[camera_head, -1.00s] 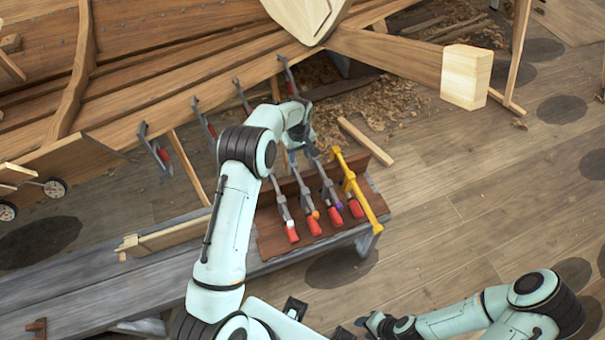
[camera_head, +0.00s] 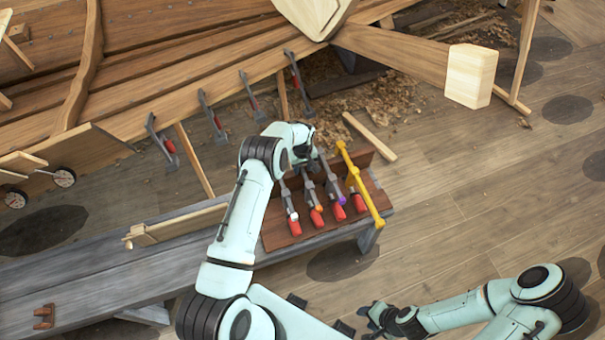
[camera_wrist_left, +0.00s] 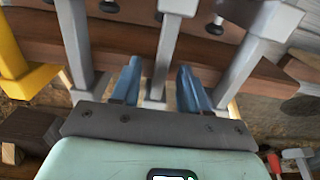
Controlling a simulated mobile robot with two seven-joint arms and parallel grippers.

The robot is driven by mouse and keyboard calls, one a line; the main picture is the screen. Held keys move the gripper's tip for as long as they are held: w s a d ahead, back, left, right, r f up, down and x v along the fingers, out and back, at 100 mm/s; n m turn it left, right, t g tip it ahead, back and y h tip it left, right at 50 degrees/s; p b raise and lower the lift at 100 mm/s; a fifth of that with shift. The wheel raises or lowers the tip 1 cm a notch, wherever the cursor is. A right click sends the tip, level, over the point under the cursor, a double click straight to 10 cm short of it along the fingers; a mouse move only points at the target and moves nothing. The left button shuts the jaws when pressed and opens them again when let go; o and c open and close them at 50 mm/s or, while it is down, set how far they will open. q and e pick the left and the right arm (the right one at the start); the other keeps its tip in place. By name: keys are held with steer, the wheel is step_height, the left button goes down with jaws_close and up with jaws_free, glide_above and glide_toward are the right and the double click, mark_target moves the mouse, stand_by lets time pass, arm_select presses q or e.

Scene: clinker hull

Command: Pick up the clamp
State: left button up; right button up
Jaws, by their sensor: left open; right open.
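Several grey clamps with red handles stand in a brown wooden rack (camera_head: 280,238). Their ends carry differently coloured bits: a white-tipped clamp (camera_head: 293,222), an orange-tipped clamp (camera_head: 317,215) and a purple-tipped clamp (camera_head: 338,210) show. My left gripper (camera_head: 306,166) is over the back of the rack, partly hidden by its own wrist. In the left wrist view its blue fingers (camera_wrist_left: 158,85) are open, one on each side of a grey clamp bar (camera_wrist_left: 166,50). Which clamp this is, and whether the fingers touch it, I cannot tell. My right gripper (camera_head: 372,320) is open, low and away from the rack.
A yellow bar-shaped tool (camera_head: 363,188) stands at the rack's right end; it also shows in the left wrist view (camera_wrist_left: 12,70). Neighbouring grey bars (camera_wrist_left: 76,40) stand close beside my left fingers. More clamps (camera_head: 162,143) hang on the hull plank.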

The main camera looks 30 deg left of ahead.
arm_select(q)
jaws_close()
steer(key=shift+w+r, duration=0.1)
steer(key=shift+r, duration=0.1)
stand_by(1.1)
